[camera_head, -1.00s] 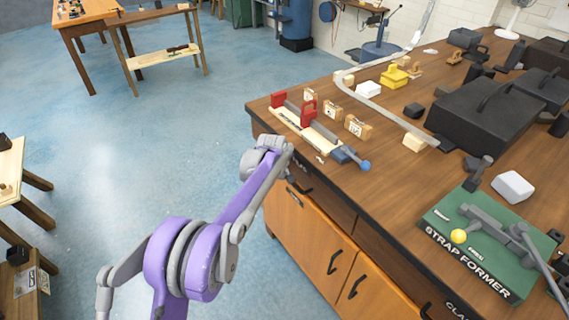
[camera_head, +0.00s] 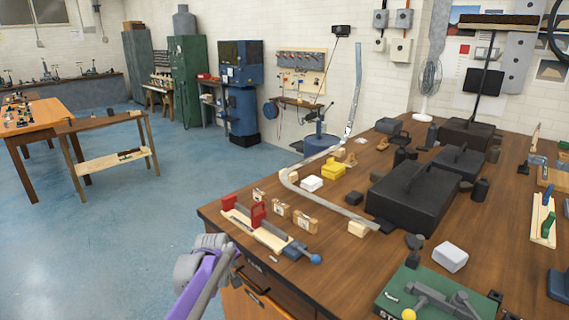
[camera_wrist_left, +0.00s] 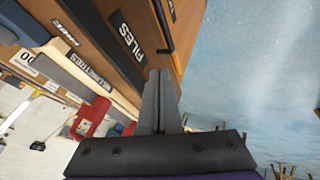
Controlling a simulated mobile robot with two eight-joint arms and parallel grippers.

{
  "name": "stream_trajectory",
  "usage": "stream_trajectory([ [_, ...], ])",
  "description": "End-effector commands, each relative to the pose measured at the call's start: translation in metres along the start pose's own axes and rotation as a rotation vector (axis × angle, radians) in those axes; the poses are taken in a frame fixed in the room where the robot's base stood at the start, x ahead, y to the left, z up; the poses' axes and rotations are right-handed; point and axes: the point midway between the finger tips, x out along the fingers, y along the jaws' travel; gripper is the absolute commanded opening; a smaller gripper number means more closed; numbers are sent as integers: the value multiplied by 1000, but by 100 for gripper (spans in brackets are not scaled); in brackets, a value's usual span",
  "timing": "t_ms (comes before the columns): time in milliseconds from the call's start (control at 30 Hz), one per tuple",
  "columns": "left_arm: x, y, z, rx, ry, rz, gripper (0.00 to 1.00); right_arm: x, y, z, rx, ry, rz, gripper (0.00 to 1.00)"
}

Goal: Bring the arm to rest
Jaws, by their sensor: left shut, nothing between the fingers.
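My left arm (camera_head: 198,280), purple and grey, comes in at the bottom of the head view, beside the front left corner of the wooden workbench (camera_head: 345,245). In the left wrist view the fingers of my left gripper (camera_wrist_left: 158,88) lie together, with nothing between them. They are beside the bench front, near a drawer label reading FILES (camera_wrist_left: 130,40), apart from the objects on top. My right gripper is in neither view.
Near the arm, a red-jawed clamp fixture (camera_head: 258,218) stands on the bench edge. Black cases (camera_head: 410,195), a green strap former (camera_head: 420,290) and small blocks crowd the top. Blue floor (camera_head: 100,230) is open to the left. A wooden table (camera_head: 105,160) stands farther back.

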Motion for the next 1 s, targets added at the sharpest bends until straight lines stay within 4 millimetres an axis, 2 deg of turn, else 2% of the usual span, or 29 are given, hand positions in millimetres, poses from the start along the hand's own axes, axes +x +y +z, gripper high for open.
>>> stream_trajectory([
  [33,-22,-3,7,30,-5,-4,0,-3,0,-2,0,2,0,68],
  [200,-97,-26,46,171,-31,-24,0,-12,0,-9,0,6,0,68],
  [367,-158,-59,92,310,-57,-42,0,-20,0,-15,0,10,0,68],
  [500,-200,-95,140,429,-82,-55,0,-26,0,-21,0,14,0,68],
  [633,-228,-131,186,537,-106,-64,0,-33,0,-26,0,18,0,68],
  [800,-246,-171,233,647,-131,-73,0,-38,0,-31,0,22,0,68],
  [900,-249,-184,249,684,-139,-75,0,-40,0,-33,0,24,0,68],
  [1000,-250,-191,257,701,-144,-76,0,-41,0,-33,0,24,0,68],
])
